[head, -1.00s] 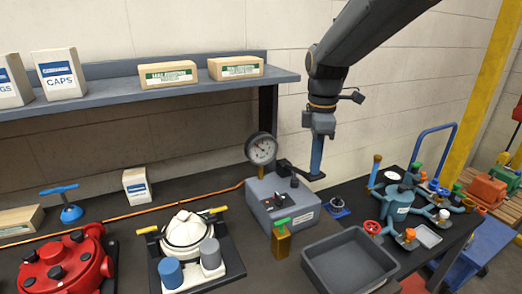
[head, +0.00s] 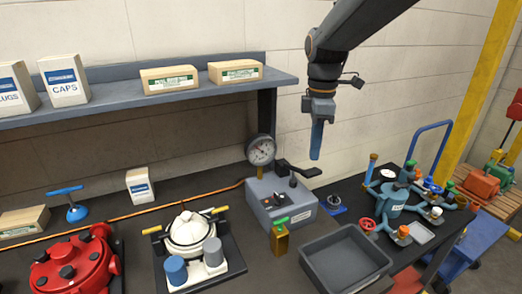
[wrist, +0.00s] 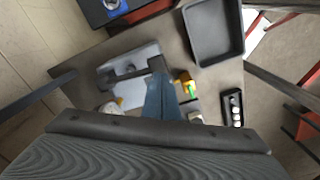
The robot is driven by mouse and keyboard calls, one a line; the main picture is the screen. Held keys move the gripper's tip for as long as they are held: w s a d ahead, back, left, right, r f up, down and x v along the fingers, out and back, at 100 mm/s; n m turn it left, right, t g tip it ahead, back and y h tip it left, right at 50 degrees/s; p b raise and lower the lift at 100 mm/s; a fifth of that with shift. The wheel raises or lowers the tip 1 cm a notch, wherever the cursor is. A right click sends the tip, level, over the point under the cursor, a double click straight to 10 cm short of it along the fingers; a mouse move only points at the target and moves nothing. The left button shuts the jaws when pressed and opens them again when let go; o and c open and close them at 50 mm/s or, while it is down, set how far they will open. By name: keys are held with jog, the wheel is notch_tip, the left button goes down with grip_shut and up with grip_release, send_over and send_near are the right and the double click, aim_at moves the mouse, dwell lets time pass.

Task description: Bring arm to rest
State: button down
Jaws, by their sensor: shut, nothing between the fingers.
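My gripper (head: 316,142) hangs from my dark arm in the upper right of the head view, fingers pointing down. Its blue fingers are together with nothing between them. It is above and a little right of the grey gauge box (head: 280,203), apart from it and from the bench. In the wrist view the blue fingers (wrist: 160,98) point over the same box (wrist: 125,68).
A shelf (head: 190,95) with cartons stands at the left.

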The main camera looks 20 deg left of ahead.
jog(key=s+d+f+m+b, duration=0.2)
jog(key=d+f+m, duration=0.35)
jog(key=d, duration=0.45)
jog(key=s+d+f+m+b, duration=0.25)
jog(key=d+f+m, duration=0.3)
jog(key=d, duration=0.45)
jog(key=s+d+f+m+t+b, duration=0.1)
jog(key=s+d+f+m+b, duration=0.2)
jog(key=s+d+f+m, duration=0.5)
jog(key=s+d+m, duration=0.3)
jog(key=d, duration=0.1)
jog(key=shift+s+d+f, duration=0.15)
jog(key=shift+s+d, duration=0.15)
